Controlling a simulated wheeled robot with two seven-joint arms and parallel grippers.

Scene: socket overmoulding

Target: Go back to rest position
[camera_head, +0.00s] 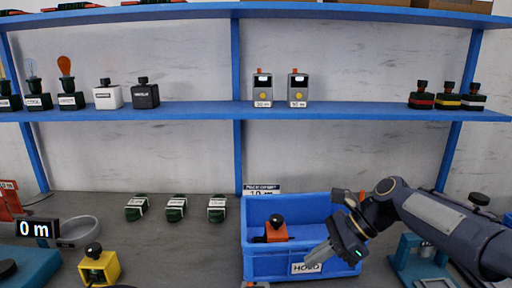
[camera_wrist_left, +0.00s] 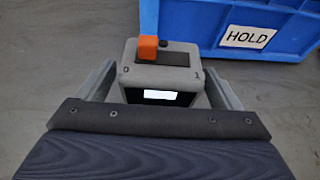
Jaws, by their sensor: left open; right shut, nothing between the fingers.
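My right gripper (camera_head: 314,256) is shut and empty. It hangs over the front right part of the blue bin labelled HOLD (camera_head: 262,268), with its arm coming in from the right. My left gripper (camera_wrist_left: 162,75) is open in the left wrist view, its fingers on either side of a grey box with an orange switch (camera_wrist_left: 160,78) and a lit white panel. I cannot tell whether the fingers touch the box. The left arm does not show clearly in the head view.
An orange and black part (camera_head: 276,230) sits in the bin. Several green-black parts (camera_head: 176,208) lie left of it. A yellow block (camera_head: 99,268) and a teal press (camera_head: 420,262) stand at the front. Blue shelves (camera_head: 200,111) run along the back.

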